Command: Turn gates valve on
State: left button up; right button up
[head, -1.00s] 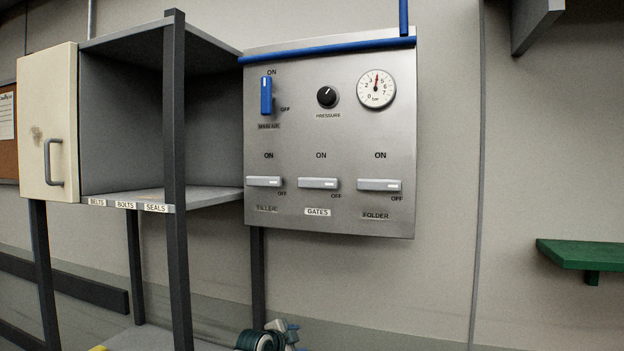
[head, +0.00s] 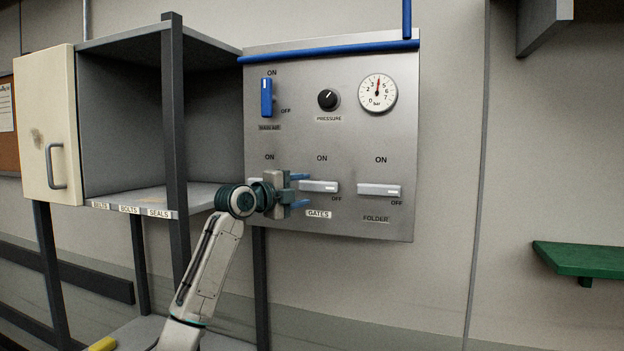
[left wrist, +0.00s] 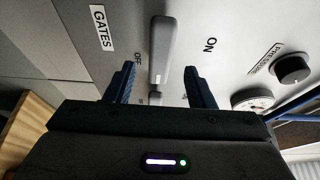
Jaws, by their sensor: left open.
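The GATES valve (head: 318,186) is a light grey lever on the steel panel. It lies level, with OFF at its right end below and ON above it. Its label GATES (head: 318,214) is beneath. My left gripper (head: 299,190) is open and empty in front of the panel, just left of the GATES lever, with one blue finger higher and one lower. In the left wrist view the GATES lever (left wrist: 165,45) stands ahead, in line with the gap between the spread fingers (left wrist: 160,75). I cannot tell whether they touch it. My right gripper is not in view.
The FOLDER lever (head: 379,190) lies level at the right. The left-hand lever is mostly hidden behind my gripper. The blue main-air lever (head: 267,97) is upright. A pressure knob (head: 328,99) and gauge (head: 377,93) sit above. A shelf post (head: 175,140) stands left of the panel.

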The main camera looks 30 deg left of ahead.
aim_at(315, 188)
pick_arm(q)
jog(key=w+p, duration=0.1)
jog(key=w, duration=0.2)
jog(key=shift+w+d+r+p, duration=0.15)
jog(key=shift+w+d+p, duration=0.05)
jog(key=shift+d+p, duration=0.2)
jog(key=shift+w+f, duration=0.2)
jog(key=shift+w, duration=0.15)
jog(key=shift+c, duration=0.2)
jog(key=c, duration=1)
jog(key=shift+o, duration=0.2)
